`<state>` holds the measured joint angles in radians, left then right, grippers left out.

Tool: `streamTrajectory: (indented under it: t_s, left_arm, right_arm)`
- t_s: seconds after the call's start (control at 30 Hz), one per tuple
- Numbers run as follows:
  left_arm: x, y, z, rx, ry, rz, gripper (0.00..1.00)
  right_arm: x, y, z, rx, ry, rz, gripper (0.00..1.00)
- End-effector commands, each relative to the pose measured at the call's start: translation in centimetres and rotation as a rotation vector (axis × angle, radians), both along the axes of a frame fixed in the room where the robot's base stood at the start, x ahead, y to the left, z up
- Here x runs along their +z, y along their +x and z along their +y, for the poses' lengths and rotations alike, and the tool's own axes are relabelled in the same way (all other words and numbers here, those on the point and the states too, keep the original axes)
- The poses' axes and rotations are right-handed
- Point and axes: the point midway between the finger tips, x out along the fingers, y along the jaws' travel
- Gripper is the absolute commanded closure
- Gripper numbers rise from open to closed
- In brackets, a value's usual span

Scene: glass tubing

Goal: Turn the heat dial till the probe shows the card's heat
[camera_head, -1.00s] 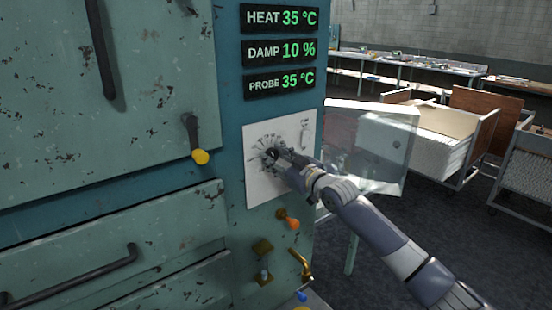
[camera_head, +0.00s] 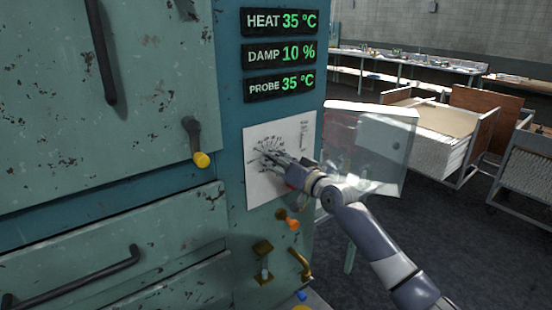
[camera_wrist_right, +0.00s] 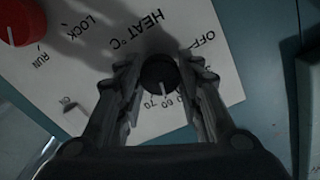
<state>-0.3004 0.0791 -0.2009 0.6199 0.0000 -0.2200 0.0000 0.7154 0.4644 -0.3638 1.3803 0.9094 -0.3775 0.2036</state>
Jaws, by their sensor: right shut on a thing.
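The heat dial (camera_wrist_right: 160,75) is a round black knob on a white panel (camera_head: 257,189), printed "HEAT °C", with OFF and a ring of numbers. In the right wrist view its white mark points near 60 and 70. My right gripper (camera_head: 272,157) is shut on the dial, one finger on each side, and hides most of it in the head view. The heat display (camera_head: 280,20) reads 35 °C and the probe display (camera_head: 280,86) reads 35 °C. I cannot make out a card with a heat value. My left gripper is not in view.
The damp display (camera_head: 279,54) reads 10 %. A red knob (camera_wrist_right: 22,20) marked LOCK and RUN sits beside the dial. An orange-tipped lever (camera_head: 291,223) and a brass handle (camera_head: 301,264) are below the panel. A see-through sheet (camera_head: 350,140) stands right of the cabinet. Carts stand beyond.

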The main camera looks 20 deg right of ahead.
Motion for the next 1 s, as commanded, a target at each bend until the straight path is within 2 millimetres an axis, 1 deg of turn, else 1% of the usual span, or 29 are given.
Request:
streamTrajectory:
  t_s: [0.2,0.4,0.6,1.0]
  left_arm:
    - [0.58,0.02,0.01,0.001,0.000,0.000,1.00]
    - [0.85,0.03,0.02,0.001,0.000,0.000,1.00]
    - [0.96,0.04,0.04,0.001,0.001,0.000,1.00]
    - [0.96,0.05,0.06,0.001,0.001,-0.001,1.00]
  right_arm:
    - [0.08,0.01,-0.01,0.000,0.144,0.052,0.90]
    - [0.04,0.02,-0.01,0.000,0.227,0.083,0.90]
    - [-0.03,0.01,-0.04,-0.001,0.269,0.098,0.90]
    - [-0.05,0.01,-0.03,-0.001,0.278,0.102,0.90]
